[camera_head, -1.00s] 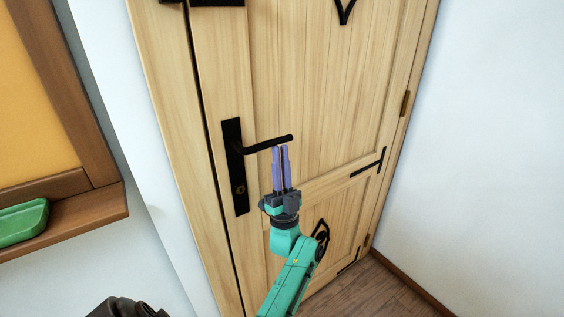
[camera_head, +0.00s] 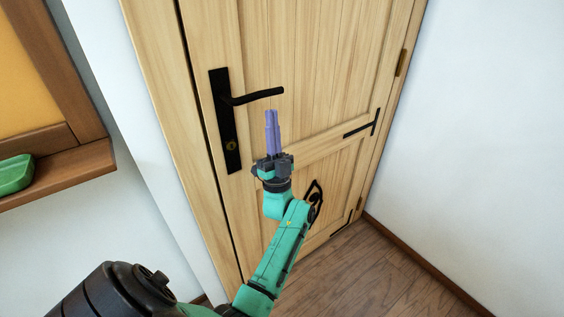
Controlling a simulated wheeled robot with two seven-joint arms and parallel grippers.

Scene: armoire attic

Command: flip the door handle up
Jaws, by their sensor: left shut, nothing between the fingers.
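The black door handle (camera_head: 255,96) juts to the right from a tall black plate (camera_head: 225,120) on the light wooden door (camera_head: 300,60). Its lever looks roughly level, with the free end slightly higher in the picture. My left gripper (camera_head: 271,113) points up toward the lever, with its purple fingers shut together and nothing between them. The fingertips show just below the lever's free end, with a small gap in the picture. I cannot tell how far they are from it in depth. My right gripper is not in view.
A brown wooden ledge (camera_head: 75,168) with a green dish (camera_head: 15,174) is on the left wall. A white wall (camera_head: 490,120) stands to the right of the door. The wooden floor (camera_head: 350,275) is clear. A black latch bar (camera_head: 362,125) is on the door's right.

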